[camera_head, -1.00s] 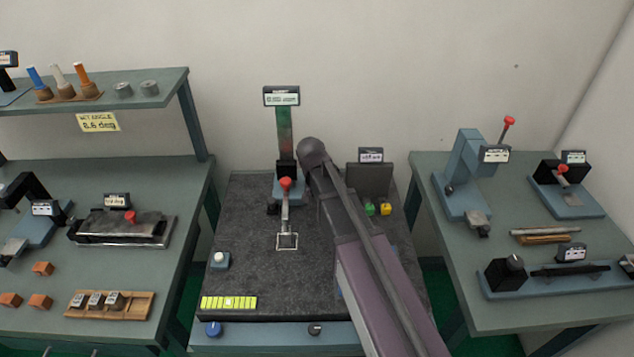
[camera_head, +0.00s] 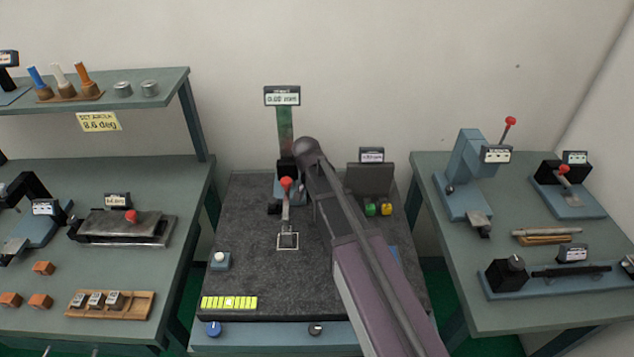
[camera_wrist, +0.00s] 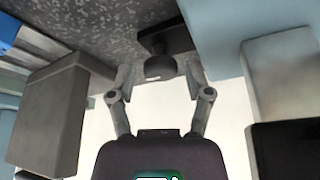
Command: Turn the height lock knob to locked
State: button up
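In the wrist view a dark round knob (camera_wrist: 160,68), likely the height lock knob, sits on a black block above a speckled grey surface. My gripper (camera_wrist: 160,76) is open. Its two fingers stand apart, one on each side of the knob, with visible gaps, so they do not seem to grip it. In the head view the height gauge stand (camera_head: 284,130) rises at the back of the middle table, with a red-ball lever (camera_head: 286,183) at its front. My arm reaches just right of the stand. My fingertips and the knob's lock position cannot be made out there.
A display (camera_head: 282,98) tops the stand and seems to read 0.00 mm. Right of my arm is a grey block (camera_head: 370,180) with green (camera_head: 370,209) and yellow (camera_head: 386,209) pieces before it.

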jog(key=shift+n, duration=0.4)
dwell(0.5)
